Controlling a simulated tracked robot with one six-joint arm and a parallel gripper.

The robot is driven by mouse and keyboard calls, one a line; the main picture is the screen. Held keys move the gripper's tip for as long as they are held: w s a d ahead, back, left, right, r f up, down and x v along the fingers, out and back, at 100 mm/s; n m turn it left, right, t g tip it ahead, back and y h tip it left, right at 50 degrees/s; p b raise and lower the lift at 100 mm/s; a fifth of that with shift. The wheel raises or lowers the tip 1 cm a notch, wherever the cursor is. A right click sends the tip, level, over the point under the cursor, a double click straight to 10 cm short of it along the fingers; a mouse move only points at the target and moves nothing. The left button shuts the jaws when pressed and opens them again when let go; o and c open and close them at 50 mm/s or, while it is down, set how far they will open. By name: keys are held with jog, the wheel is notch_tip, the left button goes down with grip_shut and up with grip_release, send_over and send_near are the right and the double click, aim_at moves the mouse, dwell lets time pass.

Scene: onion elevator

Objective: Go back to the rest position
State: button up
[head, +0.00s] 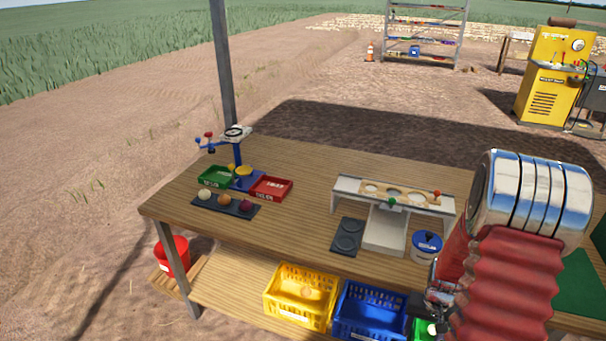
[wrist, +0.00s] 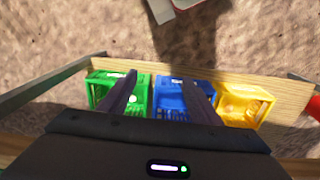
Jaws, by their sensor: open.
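My gripper (wrist: 160,80) is open in the wrist view, its two dark fingers apart with nothing between them. It points down over the lower shelf, with the blue crate (wrist: 183,82) behind the gap and the green crate (wrist: 103,82) behind the left finger. The yellow crate (wrist: 262,97) is to the right. In the head view, my red-sleeved arm fills the lower right and hides much of the gripper. The yellow crate (head: 290,310) and blue crate (head: 350,325) stand on the shelf there, with a corner of the green crate (head: 424,326) showing.
The wooden table (head: 300,235) holds a small stand with green (head: 217,175) and red (head: 272,187) trays, a dark strip with three onions (head: 225,202), a white rack (head: 385,235) and a blue-lidded tub (head: 427,245). A post (head: 222,65) rises behind. A red bucket (head: 172,252) stands left.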

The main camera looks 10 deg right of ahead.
jog(key=s+a+r+n+t, duration=0.2)
jog(key=a+r, duration=0.6)
jog(key=r, duration=0.4)
jog(key=s+a+r+n+t, duration=0.1)
jog(key=s+a+r, duration=0.3)
jog(key=a+r, duration=0.5)
jog(key=s+a+r+n+t, duration=0.2)
jog(key=a+r, duration=0.7)
jog(key=r, duration=0.6)
jog(key=shift+s+a+n+t, duration=0.2)
jog(key=shift+s+n+t, duration=0.15)
jog(key=shift+n, duration=0.45)
